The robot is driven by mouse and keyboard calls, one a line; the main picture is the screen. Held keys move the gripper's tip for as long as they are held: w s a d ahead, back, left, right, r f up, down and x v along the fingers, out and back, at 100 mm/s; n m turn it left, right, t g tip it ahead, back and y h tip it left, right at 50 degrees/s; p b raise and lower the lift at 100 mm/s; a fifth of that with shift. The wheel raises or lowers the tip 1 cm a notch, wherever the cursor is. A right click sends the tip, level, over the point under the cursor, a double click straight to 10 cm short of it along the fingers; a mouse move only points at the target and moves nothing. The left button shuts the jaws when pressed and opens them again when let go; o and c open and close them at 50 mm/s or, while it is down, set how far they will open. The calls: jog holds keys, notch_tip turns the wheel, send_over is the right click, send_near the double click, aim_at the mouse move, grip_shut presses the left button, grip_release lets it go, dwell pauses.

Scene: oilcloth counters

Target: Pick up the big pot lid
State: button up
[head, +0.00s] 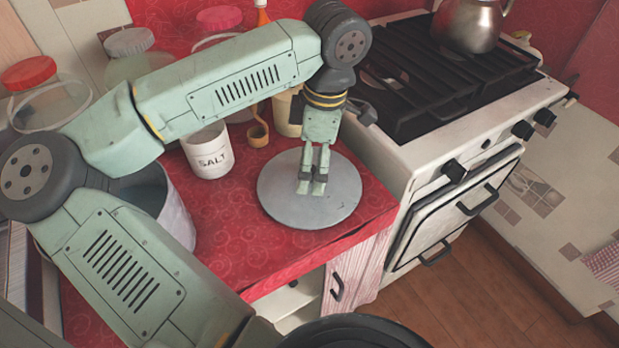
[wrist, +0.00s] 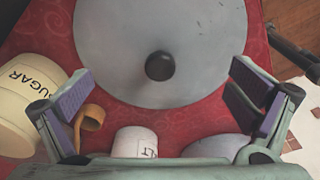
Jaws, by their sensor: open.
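The big pot lid (head: 335,190) is a round grey metal disc lying flat on the red counter, near its front right corner. In the wrist view the lid (wrist: 200,50) fills the upper middle, with a round dark knob (wrist: 160,66) at its centre. My gripper (head: 311,190) points down over the lid; from the head view I cannot tell how high it is. In the wrist view its two fingers (wrist: 160,95) are spread wide, with nothing between them. In the head view the fingers hide the knob.
A white salt pot (head: 208,152), an orange-brown cup (head: 258,133) and a cream sugar canister (wrist: 25,112) stand behind the lid. A large grey pot (head: 172,205) is to its left. The stove (head: 425,145) with a kettle (head: 470,22) is right.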

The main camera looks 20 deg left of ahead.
jog(key=shift+a+f, duration=0.2)
jog(key=shift+f, duration=1.2)
jog(key=shift+s, duration=0.1)
jog(key=shift+c, duration=0.4)
jog(key=c, duration=2.2)
